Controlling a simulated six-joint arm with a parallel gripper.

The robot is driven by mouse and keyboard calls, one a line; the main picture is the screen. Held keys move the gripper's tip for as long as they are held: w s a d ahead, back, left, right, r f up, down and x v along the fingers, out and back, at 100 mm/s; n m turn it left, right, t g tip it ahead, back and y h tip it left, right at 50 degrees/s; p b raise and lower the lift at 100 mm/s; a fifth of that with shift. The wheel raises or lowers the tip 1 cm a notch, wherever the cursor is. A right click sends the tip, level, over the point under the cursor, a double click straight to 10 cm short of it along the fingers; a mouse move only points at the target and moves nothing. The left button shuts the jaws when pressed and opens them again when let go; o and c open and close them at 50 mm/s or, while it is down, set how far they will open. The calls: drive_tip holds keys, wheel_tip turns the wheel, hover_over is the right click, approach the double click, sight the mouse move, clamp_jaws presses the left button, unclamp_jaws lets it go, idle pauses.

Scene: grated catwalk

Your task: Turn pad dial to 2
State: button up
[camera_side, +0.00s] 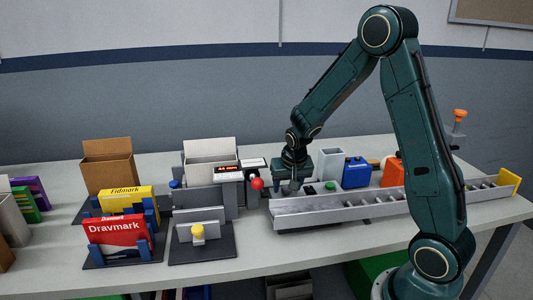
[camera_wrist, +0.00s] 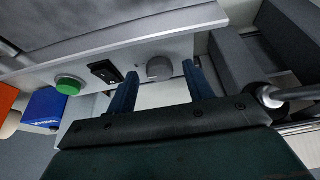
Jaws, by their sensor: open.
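The pad dial looks like a grey round knob (camera_wrist: 159,68) on a pale panel (camera_wrist: 140,55) in the wrist view. My gripper (camera_wrist: 161,80) is open, with one blue finger on each side of the knob and gaps to both. I cannot tell whether the fingertips are level with the knob. No number or pointer on the dial can be read. In the side view my gripper (camera_side: 293,184) points down at the panel by the metal channel, and it hides the dial there.
A black rocker switch (camera_wrist: 103,71) and a green button (camera_wrist: 69,85) sit beside the knob. A long metal channel (camera_side: 345,208) runs along the front. A red ball-ended lever (camera_side: 257,183) is left of my gripper. Blue (camera_side: 356,172) and orange (camera_side: 392,172) containers stand right.

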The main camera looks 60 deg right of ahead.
drive_tip(key=c, duration=1)
drive_tip(key=shift+n, duration=0.5)
drive_tip(key=n, duration=0.1)
drive_tip(key=n+y, duration=0.1)
drive_tip(key=n+t, duration=0.1)
drive_tip(key=n, duration=0.1)
drive_tip(key=shift+s+d+y, duration=0.15)
drive_tip(key=shift+d+y, duration=0.1)
drive_tip(key=shift+y, duration=0.15)
drive_tip(key=shift+n+y, duration=0.7)
drive_tip(key=shift+n, duration=1.2)
